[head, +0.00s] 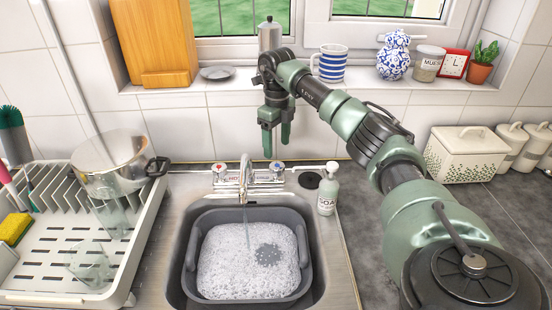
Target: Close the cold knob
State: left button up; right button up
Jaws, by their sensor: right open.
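The tap (245,175) stands behind the sink with a knob on each side. The right knob (277,168), which I take for the cold knob, has a small coloured cap. The left knob (219,168) is on the other side; small red lettering by the tap seems to read "HOT". A thin stream of water (247,235) falls from the spout. My right gripper (276,150) is open and empty, its fingers pointing down just above and behind the right knob, apparently apart from it. My left gripper is out of view.
A grey basin (190,262) of suds sits in the sink. A soap bottle (327,192) stands right of the tap. A dish rack (135,255) with a steel pot (115,165) and glasses is at left. The windowsill holds a striped mug (331,65) and a moka pot (269,35).

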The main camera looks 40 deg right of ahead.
aim_at(277, 165)
jog(key=shift+f, duration=0.4)
jog(key=f, duration=0.1)
jog(key=f+p, duration=0.1)
jog(key=f, duration=0.1)
jog(key=f+p, duration=0.1)
jog(key=f, duration=0.1)
jog(key=shift+s+a+f, duration=0.15)
jog(key=shift+s+f, duration=0.1)
jog(key=shift+f, duration=0.4)
jog(key=shift+w+f, duration=0.1)
jog(key=shift+f, duration=0.05)
jog(key=shift+c, duration=0.4)
jog(key=c, duration=1.3)
